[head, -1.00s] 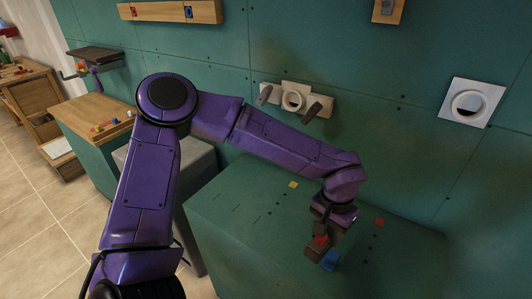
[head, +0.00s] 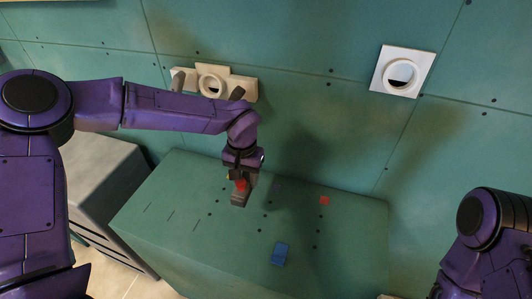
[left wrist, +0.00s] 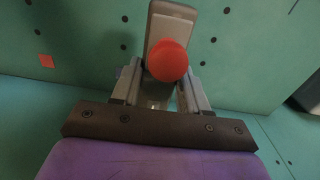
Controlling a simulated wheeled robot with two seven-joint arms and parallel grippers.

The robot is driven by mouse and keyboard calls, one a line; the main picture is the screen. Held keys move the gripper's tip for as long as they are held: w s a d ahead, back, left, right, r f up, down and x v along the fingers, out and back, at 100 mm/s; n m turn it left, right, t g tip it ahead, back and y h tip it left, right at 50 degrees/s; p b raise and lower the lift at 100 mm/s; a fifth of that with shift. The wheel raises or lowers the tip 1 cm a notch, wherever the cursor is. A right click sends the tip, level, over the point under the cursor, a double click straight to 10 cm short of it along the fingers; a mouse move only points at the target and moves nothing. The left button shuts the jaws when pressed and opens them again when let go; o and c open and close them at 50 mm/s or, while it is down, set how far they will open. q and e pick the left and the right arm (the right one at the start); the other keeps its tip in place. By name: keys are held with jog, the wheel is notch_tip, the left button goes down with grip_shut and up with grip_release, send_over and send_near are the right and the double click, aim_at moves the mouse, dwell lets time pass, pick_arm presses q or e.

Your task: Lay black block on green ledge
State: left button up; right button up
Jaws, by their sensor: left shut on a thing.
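My left gripper (head: 241,180) is shut on a dark block (head: 240,199) with a round red knob, the black block of the task. In the left wrist view the block (left wrist: 172,20) looks grey and the red knob (left wrist: 167,61) sits between the fingers (left wrist: 155,92). The block is over the left-middle part of the green ledge top (head: 180,190); whether it touches the top cannot be told. My right arm shows at the right edge, but its gripper is out of view.
A blue block (head: 280,253) lies near the ledge's front edge. A red square (head: 325,200) marks its right part; dark holes dot the top. A grey cabinet (head: 105,185) stands left.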

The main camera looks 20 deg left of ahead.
pick_arm(q)
jog(key=w+p, duration=0.1)
jog(key=w, duration=0.1)
jog(key=w+d+p, duration=0.1)
jog(key=w+p, duration=0.1)
jog(key=w, duration=0.1)
jog(key=shift+w+d+f, duration=0.35)
jog(key=shift+f, duration=0.05)
jog(key=w+f+p, duration=0.2)
jog(key=f, duration=0.1)
jog(key=shift+w+d+f, duration=0.1)
jog(key=shift+w+d, duration=0.05)
jog(key=shift+d, duration=0.25)
jog(key=shift+s+d+r, duration=0.15)
jog(key=shift+s+r, duration=0.05)
jog(key=shift+s+f, duration=0.1)
jog(key=shift+f, duration=0.1)
notch_tip(320, 180, down, 4)
jog(key=shift+r+b, duration=0.25)
jog(key=shift+b, duration=0.75)
pick_arm(e)
jog(key=r, duration=0.4)
jog(key=shift+s+d+r, duration=0.15)
jog(key=shift+s+r, duration=0.2)
jog(key=shift+s, duration=0.05)
